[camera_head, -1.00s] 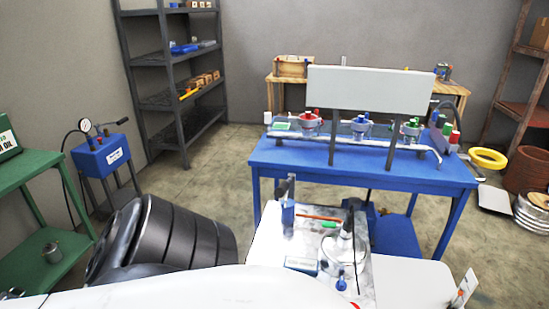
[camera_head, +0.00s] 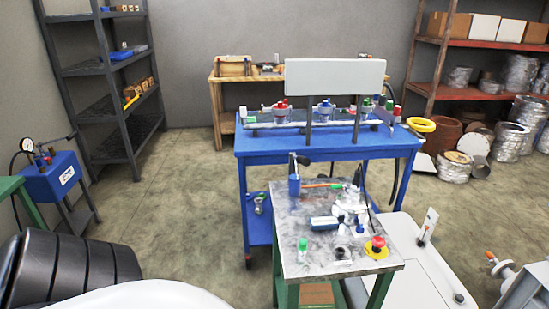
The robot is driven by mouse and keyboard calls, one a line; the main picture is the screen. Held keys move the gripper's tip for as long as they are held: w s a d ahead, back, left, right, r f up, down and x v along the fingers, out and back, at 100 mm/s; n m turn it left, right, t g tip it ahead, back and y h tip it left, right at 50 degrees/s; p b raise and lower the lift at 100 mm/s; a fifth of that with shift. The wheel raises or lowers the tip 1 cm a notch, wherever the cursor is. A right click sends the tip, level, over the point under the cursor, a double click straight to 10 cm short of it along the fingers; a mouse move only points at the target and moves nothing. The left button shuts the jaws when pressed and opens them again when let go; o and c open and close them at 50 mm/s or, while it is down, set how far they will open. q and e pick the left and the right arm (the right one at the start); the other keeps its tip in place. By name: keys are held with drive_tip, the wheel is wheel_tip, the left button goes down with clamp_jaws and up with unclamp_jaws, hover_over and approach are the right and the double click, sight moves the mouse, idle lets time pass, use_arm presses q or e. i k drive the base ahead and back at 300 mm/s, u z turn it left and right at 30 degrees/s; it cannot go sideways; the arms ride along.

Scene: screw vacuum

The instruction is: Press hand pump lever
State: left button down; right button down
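A small metal-topped table (camera_head: 290,255) stands front centre. A blue box with a gauge (camera_head: 50,180) and a dark lever-like bar (camera_head: 58,141) stands on legs at the far left; I cannot tell for certain which one is the hand pump. Neither of my grippers is in view.
A blue bench (camera_head: 262,147) with a valve manifold and white panel (camera_head: 335,77) stands behind the small table. The small table also holds a red-and-yellow button (camera_head: 376,245). Shelves (camera_head: 105,72) stand back left. Concrete floor (camera_head: 175,215) is clear between left and centre.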

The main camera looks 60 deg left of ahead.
sight(304, 161)
drive_tip(key=u, duration=1.25)
drive_tip(key=i, duration=0.2)
drive_tip(key=u, duration=0.1)
